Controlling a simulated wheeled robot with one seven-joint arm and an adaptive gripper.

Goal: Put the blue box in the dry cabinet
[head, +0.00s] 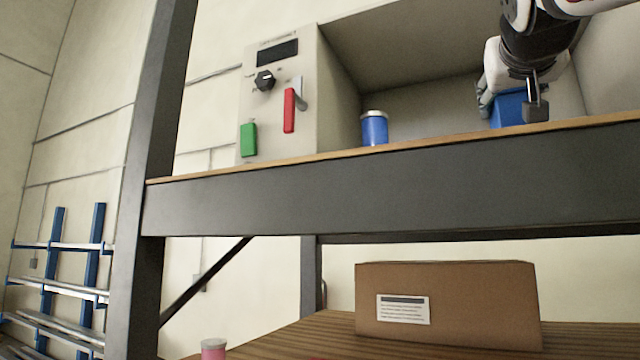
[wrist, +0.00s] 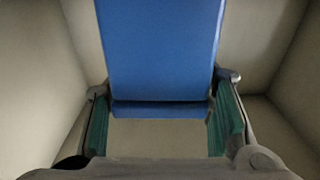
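The blue box (head: 508,108) is inside the open bay of the beige dry cabinet (head: 340,95), toward the right. The shelf's front edge hides its lower part, so I cannot tell whether it rests on the cabinet floor. My gripper (head: 507,98) reaches in from the upper right and is around the box. In the wrist view the blue box (wrist: 160,50) fills the space between the two green finger pads of my gripper (wrist: 161,105). The pads appear to touch its sides, and beige walls surround it.
A blue can with a pale lid (head: 375,128) stands in the bay, left of the box, with a gap between. The cabinet's panel has a black knob (head: 265,81) and a red handle (head: 289,110). A cardboard box (head: 450,300) sits on the lower shelf.

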